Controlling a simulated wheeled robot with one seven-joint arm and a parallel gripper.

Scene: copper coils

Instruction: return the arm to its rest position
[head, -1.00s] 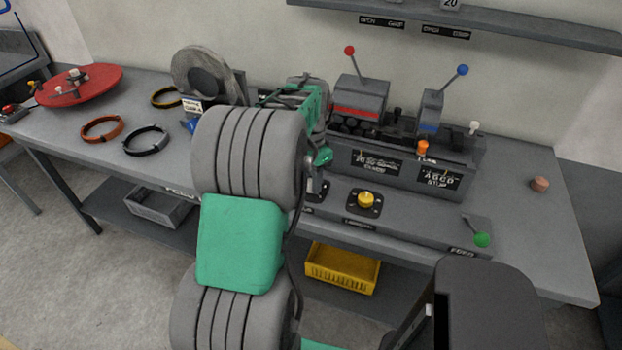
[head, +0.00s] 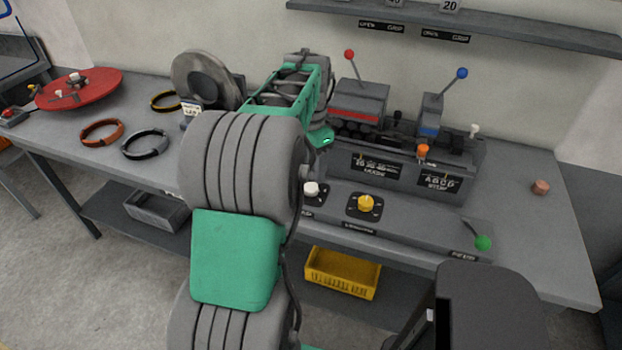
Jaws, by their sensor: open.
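My arm, with grey ribbed joints and green links, rises from the bottom of the head view and bends over the workbench (head: 540,245). Its far part, a green open frame and a grey joint, is above the bench, left of the coil machine (head: 400,165). My gripper's fingers do not show; the arm's own links hide that region. I see nothing held.
The machine has a red-knobbed lever (head: 349,55), a blue-knobbed lever (head: 462,73) and a yellow knob (head: 366,203). Left on the bench lie an orange ring (head: 101,131), a black ring (head: 146,144) and a red disc (head: 80,88). A yellow crate (head: 342,272) sits below.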

